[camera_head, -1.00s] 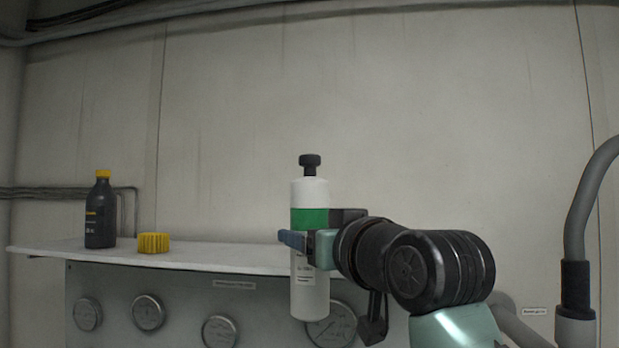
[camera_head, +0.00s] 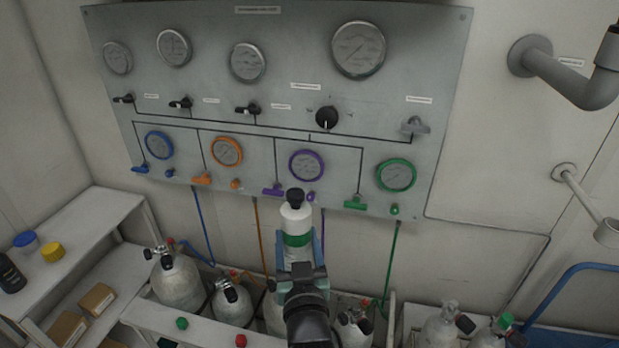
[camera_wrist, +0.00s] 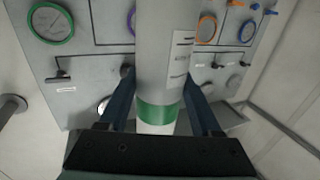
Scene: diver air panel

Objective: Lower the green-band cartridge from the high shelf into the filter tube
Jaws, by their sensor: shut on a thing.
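The green-band cartridge (camera_head: 295,222) is white with a black knob on top and a green band round it. My gripper (camera_head: 294,262) is shut on it with one blue finger on each side, and holds it upright in front of the gauge panel. In the wrist view the cartridge (camera_wrist: 165,60) stands between the two fingers (camera_wrist: 158,108), with its green band close to the gripper body and a printed label on its side. Its lower end is hidden behind my gripper in the head view. I cannot make out the filter tube for certain.
The gauge panel (camera_head: 290,90) carries several dials, levers and coloured hoses. Several gas cylinders (camera_head: 178,280) stand in a white rack below. Shelves at left hold a dark bottle (camera_head: 10,275), blue and yellow caps (camera_head: 52,252) and boxes (camera_head: 97,298). Pipes (camera_head: 580,85) are at right.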

